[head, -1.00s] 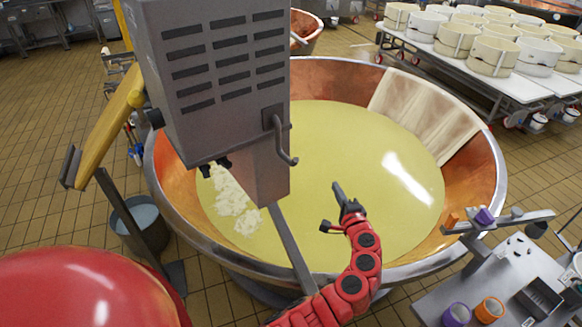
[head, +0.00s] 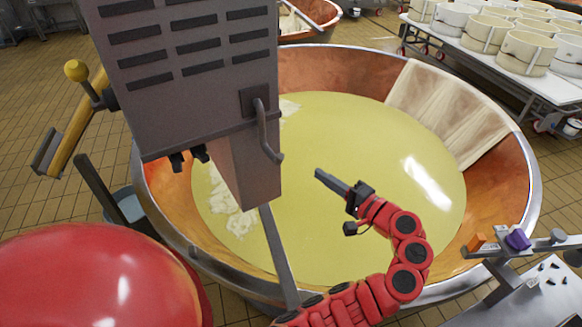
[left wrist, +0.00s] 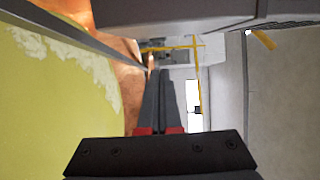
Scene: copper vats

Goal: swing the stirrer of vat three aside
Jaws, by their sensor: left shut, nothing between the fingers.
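The stirrer is a grey vented housing (head: 190,70) hanging over the near left part of a copper vat (head: 510,165) of pale yellow liquid. A bent grey handle (head: 268,130) sits on the housing's right side. A flat metal bar (head: 279,258) slants down below the housing. My left gripper (head: 320,173) is shut and empty over the liquid, right of the handle and apart from it, pointing left. In the left wrist view its fingers (left wrist: 161,75) lie together, with the grey housing (left wrist: 180,14) close above. My right gripper is out of view.
A yellow arm with a round knob (head: 76,70) stands left of the housing. A pale cloth (head: 450,110) lies over the vat's far right wall. A metal stand with coloured pieces (head: 517,240) is at the lower right. White moulds (head: 525,50) fill a table behind.

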